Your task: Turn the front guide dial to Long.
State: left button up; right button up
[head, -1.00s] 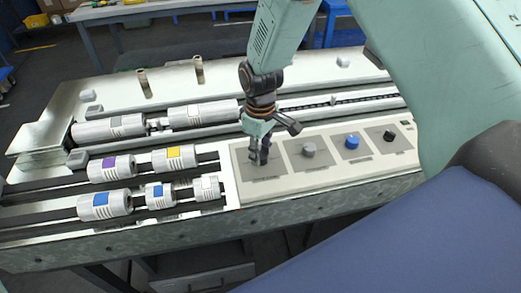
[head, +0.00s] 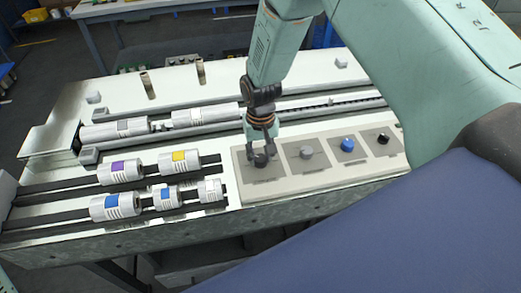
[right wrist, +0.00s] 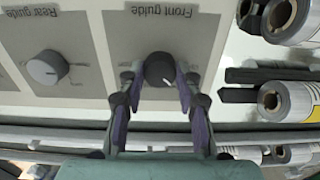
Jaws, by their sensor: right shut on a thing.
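The front guide dial (right wrist: 159,70) is a dark round knob with a white mark on a grey square labelled "Front guide" in the right wrist view. My right gripper (right wrist: 160,80) is shut on the dial, a finger on each side of it. The white mark points toward the lower right in that view. In the head view my right gripper (head: 261,160) covers most of the dial, at the left end of the beige panel (head: 318,183). My left gripper is not in view.
The rear guide dial (right wrist: 47,68) is a grey knob beside it. A blue knob (head: 347,145) and a black knob (head: 383,138) stand further right on the panel.

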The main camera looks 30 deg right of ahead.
aim_at(261, 159)
jog(key=shift+s+m+p, duration=0.1)
jog(key=shift+m+p, duration=0.3)
jog(key=shift+m, duration=0.9)
jog(key=shift+f+m, duration=0.1)
jog(key=shift+m, duration=0.2)
jog(key=o, duration=1.2)
jog(key=shift+c, duration=0.2)
jog(key=shift+r, duration=0.2)
notch_tip(261, 159, up, 12)
jog(key=shift+f, duration=0.15)
